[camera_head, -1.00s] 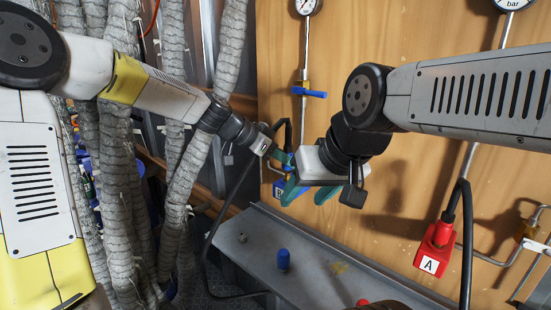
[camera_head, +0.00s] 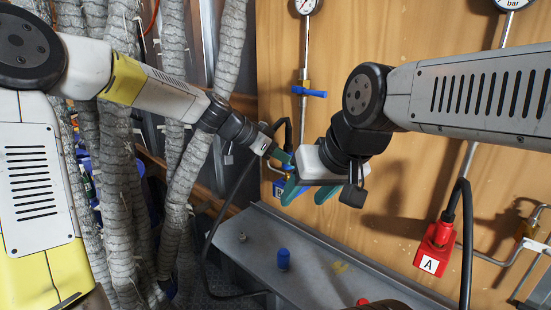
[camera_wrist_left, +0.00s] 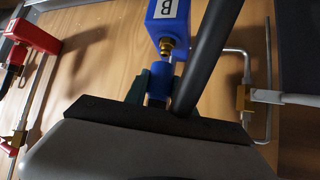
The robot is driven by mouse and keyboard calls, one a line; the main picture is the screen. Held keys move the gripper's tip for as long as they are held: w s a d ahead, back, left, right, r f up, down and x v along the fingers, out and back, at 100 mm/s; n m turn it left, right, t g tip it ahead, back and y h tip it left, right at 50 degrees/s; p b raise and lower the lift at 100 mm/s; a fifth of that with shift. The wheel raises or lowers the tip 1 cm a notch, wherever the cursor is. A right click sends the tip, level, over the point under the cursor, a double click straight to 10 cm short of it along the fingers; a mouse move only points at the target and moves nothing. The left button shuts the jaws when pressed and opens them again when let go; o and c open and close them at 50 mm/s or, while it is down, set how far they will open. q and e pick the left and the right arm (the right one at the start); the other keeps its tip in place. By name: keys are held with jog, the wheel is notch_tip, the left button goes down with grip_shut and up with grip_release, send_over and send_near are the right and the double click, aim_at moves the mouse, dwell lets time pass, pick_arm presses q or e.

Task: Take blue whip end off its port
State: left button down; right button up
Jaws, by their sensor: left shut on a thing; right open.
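My left gripper (camera_head: 284,157) is shut on the blue whip end (camera_wrist_left: 155,86), a small blue cylinder between its teal fingers in the left wrist view. A blue block labelled B (camera_wrist_left: 166,18) with a brass port (camera_wrist_left: 168,47) is just beyond it. The brass shows bare between block and whip end; I cannot tell whether the two still touch. In the head view the blue block (camera_head: 279,188) is partly hidden behind the fingers of my right gripper (camera_head: 309,191). The right gripper is open, with nothing seen between its fingers.
A black hose (camera_wrist_left: 207,55) crosses close to the left wrist camera. A red block labelled A (camera_head: 433,249) hangs on the wooden panel (camera_head: 400,210). Wrapped grey pipes (camera_head: 120,190) stand at left.

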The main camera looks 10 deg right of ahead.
pick_arm(q)
jog(key=shift+f, duration=1.45)
jog(key=c, duration=1)
grip_release()
jog(key=shift+o, duration=0.2)
jog(key=shift+a, duration=0.1)
jog(key=v, duration=0.7)
jog(key=s+a+r+n+t+y, duration=0.2)
jog(key=s+a+n+y, duration=0.5)
jog(key=s+a+n, duration=0.7)
jog(key=s+a+t, duration=0.1)
jog(key=s+a, duration=0.7)
jog(key=a, duration=0.2)
jog(key=shift+s+y, duration=0.25)
jog(key=shift+y, duration=0.15)
